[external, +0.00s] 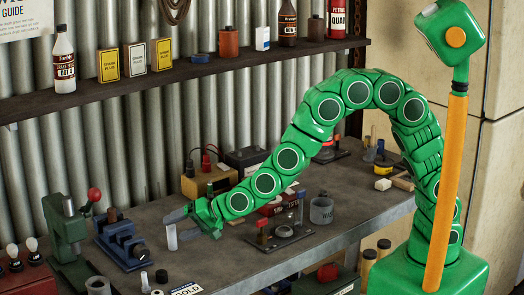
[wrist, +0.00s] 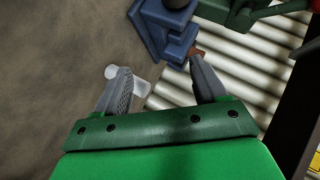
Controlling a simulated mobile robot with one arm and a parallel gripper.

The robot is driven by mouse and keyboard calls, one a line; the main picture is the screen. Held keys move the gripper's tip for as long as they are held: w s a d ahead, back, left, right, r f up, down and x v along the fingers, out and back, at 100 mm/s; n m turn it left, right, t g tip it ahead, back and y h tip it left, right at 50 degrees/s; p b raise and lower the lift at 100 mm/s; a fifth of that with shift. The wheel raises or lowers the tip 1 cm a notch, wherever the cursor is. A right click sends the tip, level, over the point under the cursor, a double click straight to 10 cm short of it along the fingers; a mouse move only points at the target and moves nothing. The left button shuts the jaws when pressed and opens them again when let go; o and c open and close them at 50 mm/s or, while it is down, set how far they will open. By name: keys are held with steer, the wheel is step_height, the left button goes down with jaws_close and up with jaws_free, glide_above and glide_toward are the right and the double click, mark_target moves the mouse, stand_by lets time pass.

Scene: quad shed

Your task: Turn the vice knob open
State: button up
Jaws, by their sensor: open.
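In the wrist view the blue vice (wrist: 162,32) is at the top, beyond my fingertips, and a dark round part shows at the top edge. My gripper (external: 174,224) is to the right of the vice, apart from it. In the wrist view its two grey fingers (wrist: 162,72) are spread with nothing held between them. A pale cylinder (external: 172,238) stands by the fingers; in the wrist view it is partly behind the left finger.
A green press (external: 68,232) with a red ball handle stands left of the vice. Small dark and pale cylinders are near the bench's front edge. A clamp-like fixture (external: 280,235) and a grey cup (external: 321,210) stand to the right. A shelf (external: 190,77) with bottles runs above.

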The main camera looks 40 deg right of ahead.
steer(key=m+t+y, duration=0.1)
steer(key=t, duration=0.1)
glide_toward(146, 254)
steer(key=x, duration=0.3)
steer(key=shift+w+r, duration=0.1)
steer(key=shift+w, duration=0.05)
steer(key=shift+x, duration=3.4)
steer(key=shift+w+a, duration=0.3)
steer(key=shift+a, duration=0.05)
steer(key=c, duration=1)
